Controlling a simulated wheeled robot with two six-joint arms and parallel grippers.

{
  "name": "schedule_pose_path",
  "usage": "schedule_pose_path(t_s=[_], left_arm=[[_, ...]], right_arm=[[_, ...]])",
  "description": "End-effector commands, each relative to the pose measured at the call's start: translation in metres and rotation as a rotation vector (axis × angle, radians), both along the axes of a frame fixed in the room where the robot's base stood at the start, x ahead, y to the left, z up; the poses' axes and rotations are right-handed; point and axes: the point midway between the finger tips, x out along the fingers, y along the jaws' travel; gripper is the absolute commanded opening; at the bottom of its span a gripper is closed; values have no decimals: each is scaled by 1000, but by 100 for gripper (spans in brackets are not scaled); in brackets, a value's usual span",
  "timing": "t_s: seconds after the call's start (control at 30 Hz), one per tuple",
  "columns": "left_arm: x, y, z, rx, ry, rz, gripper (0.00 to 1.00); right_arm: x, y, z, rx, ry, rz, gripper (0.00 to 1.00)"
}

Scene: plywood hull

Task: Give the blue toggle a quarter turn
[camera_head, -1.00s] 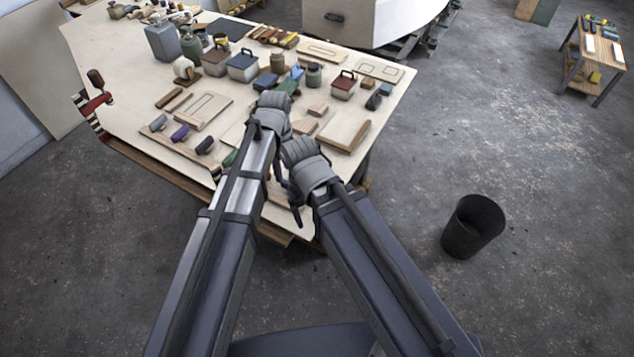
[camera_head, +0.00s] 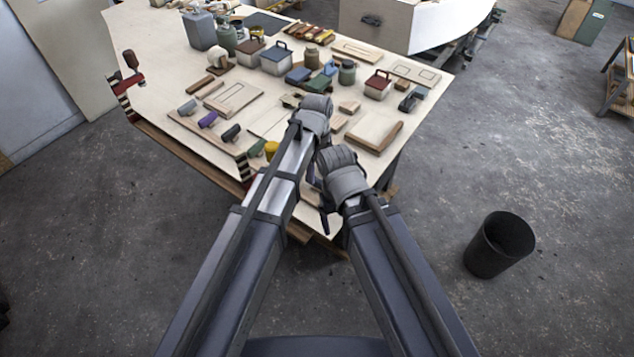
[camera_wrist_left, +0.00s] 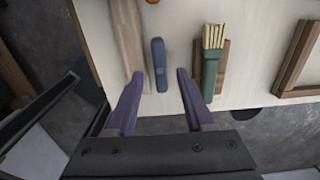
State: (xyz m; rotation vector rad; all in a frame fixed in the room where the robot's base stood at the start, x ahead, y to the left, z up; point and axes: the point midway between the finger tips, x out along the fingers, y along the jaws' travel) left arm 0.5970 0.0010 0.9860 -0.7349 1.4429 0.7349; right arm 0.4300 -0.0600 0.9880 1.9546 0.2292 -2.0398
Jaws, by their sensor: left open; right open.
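In the left wrist view a slim blue upright piece (camera_wrist_left: 159,65), which looks like the blue toggle, stands out against the pale tabletop. My left gripper (camera_wrist_left: 158,88) is open, with one purple finger on each side of this piece in the picture; I cannot tell whether they touch it. In the head view my left gripper (camera_head: 297,128) is over the table's front part, its fingers mostly hidden by the wrist. My right gripper (camera_head: 323,203) is lower, by the table's near corner, its fingers partly hidden. In the head view I cannot pick out the blue piece surely.
A green-handled brush (camera_wrist_left: 211,62) lies right of the blue piece. A purple piece (camera_head: 208,119) and a dark one (camera_head: 230,133) sit in a row at the table's left. Boxes and jars crowd behind. A black bin (camera_head: 499,245) stands on open floor at right.

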Motion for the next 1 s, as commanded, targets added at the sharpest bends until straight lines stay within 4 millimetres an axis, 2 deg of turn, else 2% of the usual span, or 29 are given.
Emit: schedule_pose_path(t_s=[0.03, 0.17, 0.53, 1.0], left_arm=[[0, 0, -13, 0, 0, 0, 52], [0, 0, -24, 0, 0, 0, 52], [0, 0, -25, 0, 0, 0, 51], [0, 0, -25, 0, 0, 0, 0]], right_arm=[[0, 0, -13, 0, 0, 0, 85], [0, 0, -23, 0, 0, -1, 85], [0, 0, -25, 0, 0, -1, 85], [0, 0, -25, 0, 0, -1, 85]])
